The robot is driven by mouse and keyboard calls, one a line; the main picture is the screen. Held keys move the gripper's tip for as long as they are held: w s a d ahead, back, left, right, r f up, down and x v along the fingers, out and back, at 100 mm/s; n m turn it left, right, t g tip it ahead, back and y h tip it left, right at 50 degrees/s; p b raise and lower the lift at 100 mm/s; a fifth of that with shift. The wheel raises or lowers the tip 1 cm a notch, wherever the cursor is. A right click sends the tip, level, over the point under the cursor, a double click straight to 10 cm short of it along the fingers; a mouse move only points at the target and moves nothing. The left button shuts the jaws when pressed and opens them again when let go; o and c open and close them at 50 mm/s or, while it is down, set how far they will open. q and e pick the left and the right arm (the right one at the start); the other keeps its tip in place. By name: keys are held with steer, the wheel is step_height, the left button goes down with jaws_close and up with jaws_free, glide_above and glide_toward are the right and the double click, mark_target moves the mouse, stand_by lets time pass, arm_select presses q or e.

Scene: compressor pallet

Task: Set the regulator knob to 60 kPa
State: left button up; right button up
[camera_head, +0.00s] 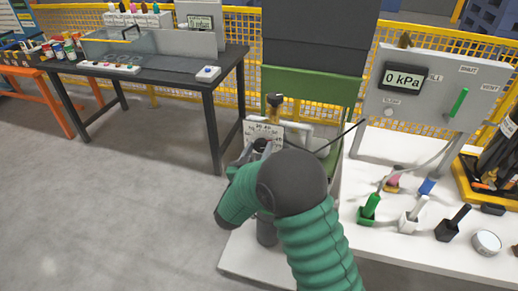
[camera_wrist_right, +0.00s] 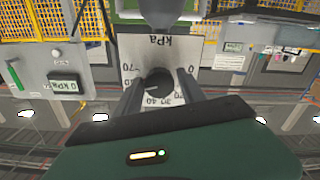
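The regulator knob (camera_wrist_right: 158,82) is dark and round, in the middle of a pale dial plate (camera_wrist_right: 200,62) marked kPa with numbers around it. In the wrist view the plate appears upside down, and the knob's pointer setting is not clear. The dial plate (camera_head: 276,130) also shows in the head view, with its lower part hidden by my arm. My right gripper (camera_wrist_right: 160,88) has one finger on each side of the knob, with gaps visible; it is open. It also shows in the head view (camera_head: 258,150). The gauge display (camera_head: 403,78) reads 0 kPa. My left gripper is out of view.
A grey panel (camera_head: 440,105) with a green handle (camera_head: 459,102) stands right of the dial. A dark workbench (camera_head: 160,72) stands behind left; floor there is clear.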

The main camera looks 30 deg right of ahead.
steer(key=shift+o, duration=0.9)
steer(key=v, duration=1.7)
steer(key=shift+w+a+p, duration=0.1)
steer(key=shift+w+p, duration=0.1)
steer(key=shift+p, duration=0.15)
